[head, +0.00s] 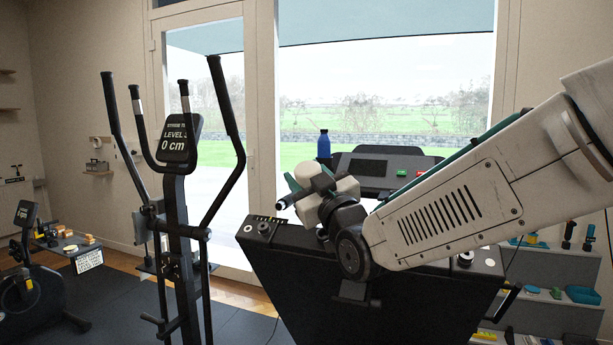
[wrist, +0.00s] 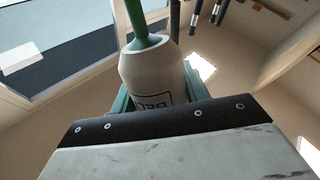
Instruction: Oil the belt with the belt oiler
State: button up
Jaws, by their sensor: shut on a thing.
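The belt oiler (wrist: 152,78) is a pale bottle with a green nozzle and a partly hidden dark label. In the wrist view it sits between the teal fingers of my gripper (wrist: 158,92), which is shut on it. The nozzle points away from my wrist, toward the top of the picture. In the head view my gripper (head: 293,190) is held above the left part of a black treadmill-like machine (head: 350,290). The bottle is hard to tell from my wrist parts there. My arm hides part of the machine, and I cannot make out its belt clearly.
A console (head: 380,168) with red and green buttons stands behind my gripper, with a blue bottle (head: 324,145) beside it. An elliptical trainer (head: 180,200) stands close on the left. Shelves with small items (head: 555,290) are at the right. An exercise bike (head: 30,275) is far left.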

jog(key=shift+d, duration=0.25)
jog(key=shift+d+f, duration=0.1)
jog(key=shift+f, duration=0.1)
jog(key=w+d+f, duration=0.1)
jog(key=w+f, duration=0.2)
jog(key=f, duration=0.2)
jog(key=shift+f, duration=0.25)
jog(key=shift+w+d+f, duration=0.15)
jog(key=shift+w+f, duration=0.25)
jog(key=shift+f, duration=0.3)
dwell(6.1)
